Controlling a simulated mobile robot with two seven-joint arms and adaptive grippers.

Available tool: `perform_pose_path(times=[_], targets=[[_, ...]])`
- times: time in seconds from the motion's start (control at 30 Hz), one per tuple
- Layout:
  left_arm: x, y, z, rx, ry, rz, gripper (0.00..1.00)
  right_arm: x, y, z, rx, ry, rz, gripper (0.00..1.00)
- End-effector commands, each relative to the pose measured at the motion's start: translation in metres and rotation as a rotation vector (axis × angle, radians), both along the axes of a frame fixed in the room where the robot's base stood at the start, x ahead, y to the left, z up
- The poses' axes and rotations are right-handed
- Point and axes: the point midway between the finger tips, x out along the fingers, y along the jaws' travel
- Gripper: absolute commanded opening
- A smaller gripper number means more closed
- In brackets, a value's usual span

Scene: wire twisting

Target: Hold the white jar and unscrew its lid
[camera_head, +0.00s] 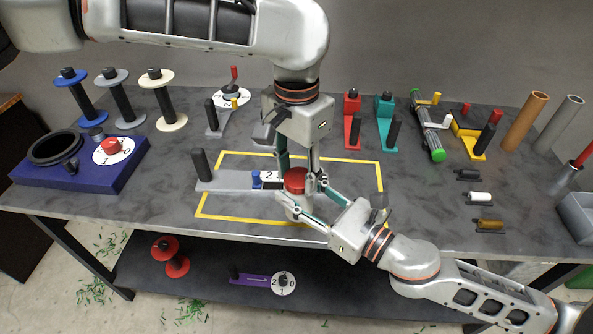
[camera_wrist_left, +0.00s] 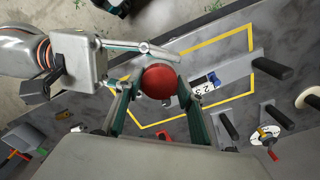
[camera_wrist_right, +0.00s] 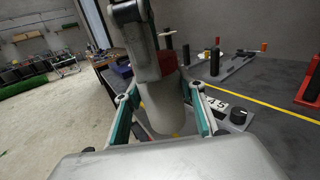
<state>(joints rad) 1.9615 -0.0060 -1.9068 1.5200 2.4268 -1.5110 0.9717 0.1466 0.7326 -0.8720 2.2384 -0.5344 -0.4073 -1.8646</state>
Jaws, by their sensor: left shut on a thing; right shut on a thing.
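The white jar (camera_head: 297,208) stands in the front middle of the grey table with its red lid (camera_head: 295,180) on top. My left gripper (camera_head: 298,177) points down from above and is shut on the red lid; the lid also shows between its fingers in the left wrist view (camera_wrist_left: 159,81). My right gripper (camera_head: 301,204) comes in from the lower right and is shut on the jar's body, seen between its fingers in the right wrist view (camera_wrist_right: 165,110). The fingers hide part of the jar, and I cannot tell whether its base touches the table.
A grey holder with a black handle (camera_head: 201,165) and blue clamp lies just left of the jar, inside a yellow taped rectangle (camera_head: 232,219). Spools (camera_head: 122,103), a purple base (camera_head: 80,178), coloured clamps (camera_head: 385,120) and tubes (camera_head: 525,122) stand around the table's edges.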

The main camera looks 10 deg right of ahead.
Motion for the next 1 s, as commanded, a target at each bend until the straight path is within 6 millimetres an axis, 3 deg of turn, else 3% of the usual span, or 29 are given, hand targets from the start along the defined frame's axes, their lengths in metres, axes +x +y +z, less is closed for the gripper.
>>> perform_pose_path(times=[0.1, 0.3, 1.0], targets=[[-0.0001, -0.0003, 0.0006, 0.0, -0.002, 0.214, 0.12, -0.0004, 0.0005, 0.0009, 0.001, -0.001, 0.001, 0.0], [-0.0005, -0.0009, 0.0004, -0.002, 0.0, 0.437, 0.12, -0.0003, 0.0004, 0.0009, 0.001, -0.001, 0.001, 0.0], [-0.0006, -0.001, 0.0014, -0.003, 0.001, 0.435, 0.12, 0.0, 0.0, 0.0007, 0.001, -0.001, 0.0, 0.0]])
